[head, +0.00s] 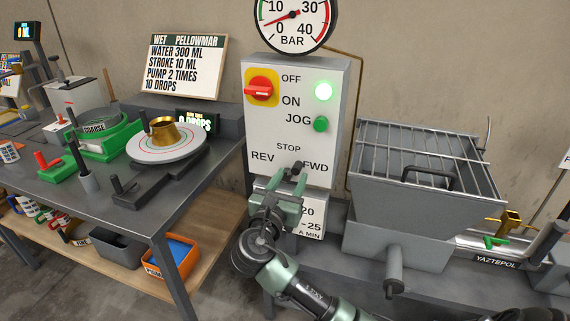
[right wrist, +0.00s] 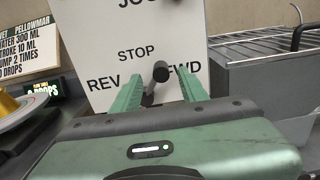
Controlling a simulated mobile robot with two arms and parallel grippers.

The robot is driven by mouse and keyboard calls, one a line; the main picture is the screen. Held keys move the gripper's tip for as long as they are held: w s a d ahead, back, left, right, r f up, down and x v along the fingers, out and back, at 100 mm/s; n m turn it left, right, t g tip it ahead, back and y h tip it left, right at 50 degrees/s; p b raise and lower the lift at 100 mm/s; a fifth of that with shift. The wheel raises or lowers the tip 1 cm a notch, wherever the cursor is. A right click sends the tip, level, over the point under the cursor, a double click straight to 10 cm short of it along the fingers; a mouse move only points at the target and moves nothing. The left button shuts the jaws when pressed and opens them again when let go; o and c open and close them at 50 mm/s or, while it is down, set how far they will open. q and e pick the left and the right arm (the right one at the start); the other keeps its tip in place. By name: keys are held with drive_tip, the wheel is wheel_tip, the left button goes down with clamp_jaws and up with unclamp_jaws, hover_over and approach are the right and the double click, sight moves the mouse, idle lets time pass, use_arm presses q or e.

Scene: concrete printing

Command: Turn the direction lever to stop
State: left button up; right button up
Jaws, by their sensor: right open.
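The direction lever (right wrist: 160,72) is a short dark stick with a round black knob on the white control panel (head: 340,95). In the right wrist view its knob sits below the STOP label (right wrist: 136,52), between REV and FWD, nearer FWD, and leans up and right from its foot. My right gripper (head: 290,180) is in front of the panel's lower part. Its jaws are open, with one green finger on each side of the lever in the right wrist view. I cannot tell whether either finger touches it. My left gripper is not in view.
A red rotary switch (head: 258,90), a lit green lamp (head: 323,91) and a green JOG button (head: 320,124) are higher on the panel. A grey hopper with a wire grate (head: 425,160) stands close on the right. A workbench (head: 190,188) with tools is on the left.

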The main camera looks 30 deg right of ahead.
sight(299, 167)
drive_tip(key=x, duration=0.6)
drive_tip(key=shift+w+d+p, duration=0.2)
drive_tip(key=shift+d+p, duration=0.1)
drive_tip(key=shift+d, duration=0.05)
drive_tip(key=shift+f, duration=0.1)
drive_tip(key=c, duration=0.9)
clamp_jaws()
drive_tip(key=shift+f, duration=0.25)
